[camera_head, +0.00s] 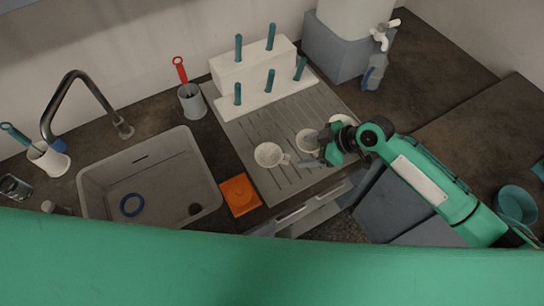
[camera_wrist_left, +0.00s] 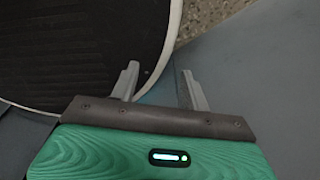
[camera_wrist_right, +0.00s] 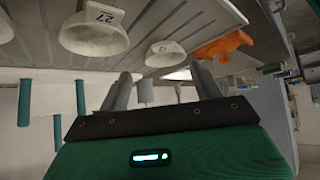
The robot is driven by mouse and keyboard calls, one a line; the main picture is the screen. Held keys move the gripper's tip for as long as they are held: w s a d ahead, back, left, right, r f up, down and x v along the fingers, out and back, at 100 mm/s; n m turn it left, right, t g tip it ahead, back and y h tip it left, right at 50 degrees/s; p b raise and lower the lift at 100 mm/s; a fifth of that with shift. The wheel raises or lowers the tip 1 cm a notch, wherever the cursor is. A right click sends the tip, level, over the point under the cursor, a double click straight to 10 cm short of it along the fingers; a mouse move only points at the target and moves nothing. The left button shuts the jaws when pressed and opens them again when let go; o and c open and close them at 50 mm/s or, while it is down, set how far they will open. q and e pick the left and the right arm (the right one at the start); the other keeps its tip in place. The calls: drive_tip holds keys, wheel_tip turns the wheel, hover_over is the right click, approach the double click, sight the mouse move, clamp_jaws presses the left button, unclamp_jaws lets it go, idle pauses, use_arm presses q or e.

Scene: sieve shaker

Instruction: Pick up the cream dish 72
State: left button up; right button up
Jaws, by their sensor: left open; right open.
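Three cream dishes rest on the grey ribbed drainboard (camera_head: 240,140). The left one (camera_head: 268,155), with a small handle-like tab, also shows in the right wrist view (camera_wrist_right: 165,56). The middle one (camera_head: 305,141) shows larger there (camera_wrist_right: 95,38), with a tag that seems to bear the digits 2 and 7, their order unsure. The right one (camera_head: 342,120) is partly behind my right gripper. My right gripper (camera_head: 314,150) is open and empty beside the middle dish. It also shows in the right wrist view (camera_wrist_right: 160,82). My left gripper (camera_wrist_left: 158,80) is open and empty, outside the head view.
A white peg rack (camera_head: 250,75) with teal pegs stands behind the dishes. A grey stand (camera_head: 335,50) with a white tank is at the back. A round dark pale-rimmed object (camera_wrist_left: 70,45) is near my left gripper.

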sight(283, 158)
drive_tip(key=b+x, duration=0.1)
drive_tip(key=x, duration=0.2)
drive_tip(key=shift+a+f, duration=0.1)
drive_tip(key=shift+f, duration=0.2)
drive_tip(key=shift+w+a+f+b, duration=0.15)
drive_tip(key=shift+a+f+b, duration=0.05)
drive_tip(key=shift+a+b, duration=0.1)
drive_tip(key=shift+a+f, duration=0.15)
drive_tip(key=b+x, duration=0.3)
drive_tip(key=x, duration=0.1)
drive_tip(key=shift+s+a, duration=0.1)
drive_tip(key=shift+s, duration=0.25)
drive_tip(key=shift+w+a+f, duration=0.1)
drive_tip(key=shift+a+f, duration=0.15)
drive_tip(key=shift+a, duration=0.15)
drive_tip(key=c, duration=1.3)
use_arm(q)
drive_tip(key=f, duration=0.1)
drive_tip(key=w+f, duration=0.1)
drive_tip(key=f, duration=0.3)
drive_tip(key=shift+w+a+f, duration=0.2)
drive_tip(key=shift+w+a, duration=0.1)
drive_tip(key=shift+a, duration=0.05)
